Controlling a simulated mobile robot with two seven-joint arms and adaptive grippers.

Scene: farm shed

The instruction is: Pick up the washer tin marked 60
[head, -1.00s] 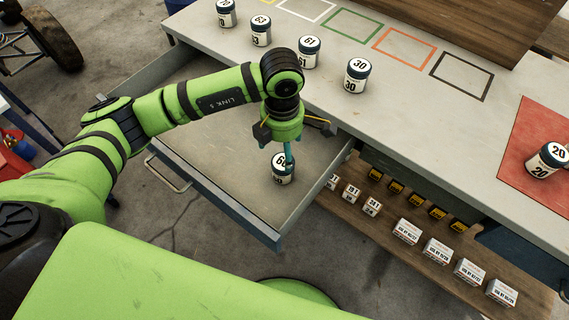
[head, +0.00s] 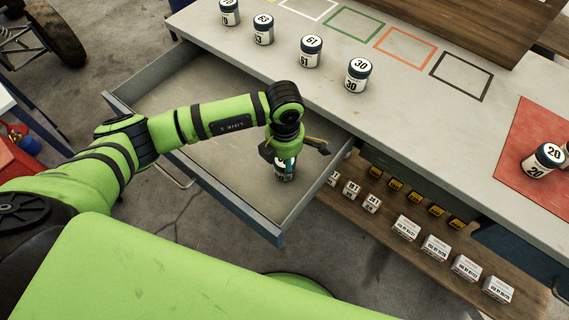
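The washer tin marked 60 (head: 284,174) stands in the open drawer (head: 215,195), near its front right corner. Its label is mostly covered by my gripper now. My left gripper (head: 285,163) points down right over the tin, with its fingers at the tin's upper part. The fingers are small and partly hidden by the wrist, so I cannot tell whether they are closed on it. My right gripper is not in view.
Tins marked 63 (head: 264,30), 61 (head: 310,52) and 30 (head: 357,76) stand on the workbench (head: 420,120) above the drawer. A tin marked 20 (head: 543,160) is on a red mat (head: 520,130). Small boxes (head: 436,247) line a lower shelf. The drawer is otherwise empty.

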